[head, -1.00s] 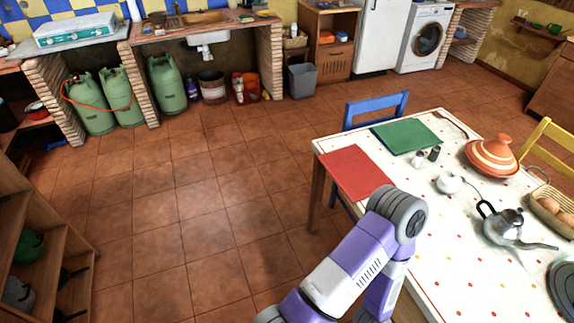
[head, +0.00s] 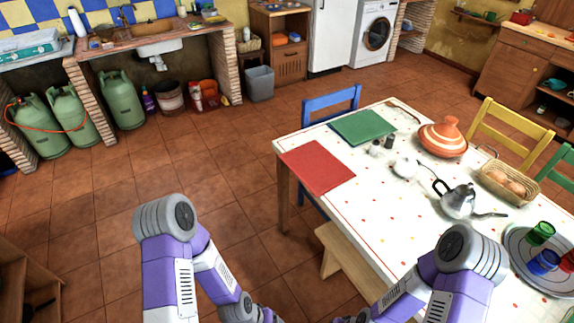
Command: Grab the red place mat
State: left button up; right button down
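The red place mat (head: 317,168) lies flat on the near left corner of the white dotted table (head: 352,208). Nothing lies on the mat. Both of my arms show at the bottom of the head view, one left of the table and one over its near side. Neither gripper is in view, and no part of either arm touches the mat.
A green mat (head: 363,127) lies beyond the red one. Shakers (head: 374,147), a tagine (head: 443,138), a metal teapot (head: 457,199), an egg basket (head: 509,182) and a tray with cups (head: 518,262) occupy the table. A wooden bench (head: 357,268) and blue chair (head: 331,103) stand beside it. Floor on the left is clear.

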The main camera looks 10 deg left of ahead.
aim_at(317, 167)
jog(key=u, duration=1.95)
jog(key=i, duration=1.85)
jog(key=z, duration=4.1)
